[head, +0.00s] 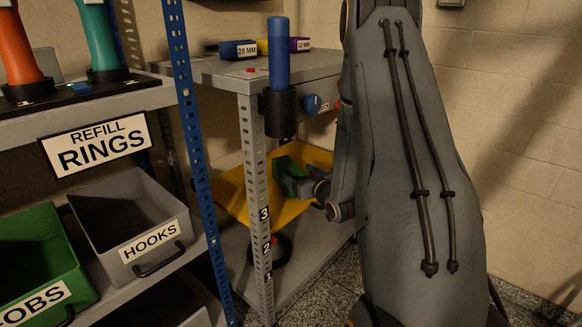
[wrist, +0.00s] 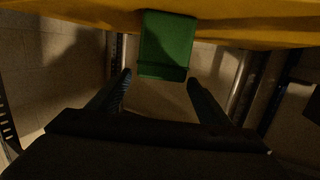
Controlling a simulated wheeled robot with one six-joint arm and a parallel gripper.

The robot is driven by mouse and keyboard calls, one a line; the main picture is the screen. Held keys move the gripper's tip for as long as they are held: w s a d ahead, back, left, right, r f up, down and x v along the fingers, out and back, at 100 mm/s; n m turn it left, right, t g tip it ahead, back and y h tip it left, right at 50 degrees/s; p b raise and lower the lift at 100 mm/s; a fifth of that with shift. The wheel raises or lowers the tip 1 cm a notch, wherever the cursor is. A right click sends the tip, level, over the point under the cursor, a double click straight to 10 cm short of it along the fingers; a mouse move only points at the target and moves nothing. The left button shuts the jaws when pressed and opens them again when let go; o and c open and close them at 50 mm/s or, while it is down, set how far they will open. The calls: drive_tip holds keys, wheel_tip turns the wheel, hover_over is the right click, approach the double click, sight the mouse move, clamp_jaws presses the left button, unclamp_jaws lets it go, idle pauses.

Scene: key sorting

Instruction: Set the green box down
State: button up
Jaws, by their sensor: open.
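The green box (head: 290,171) is at the yellow surface (head: 236,196) on the shelf unit's middle level, in the head view. My gripper (head: 296,187) reaches in from the right, right at the box, and hides part of it. In the wrist view the green box (wrist: 167,45) is ahead, across the edge of the yellow surface (wrist: 70,22). My gripper (wrist: 160,86) is open there. Its two dark fingers stand apart, left and right of the box's near end, with visible gaps to it. I cannot tell the box's exact contact with the surface.
A perforated post (head: 255,190) stands in front, left of my gripper. A blue cylinder in a black holder (head: 280,110) hangs from the worktop (head: 222,72) above the box. A left rack holds a grey HOOKS bin (head: 128,218) and another green bin (head: 32,262).

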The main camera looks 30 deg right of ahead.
drive_tip(key=s, duration=0.5)
drive_tip(key=shift+a+r+p, duration=0.1)
drive_tip(key=shift+r+p, duration=0.3)
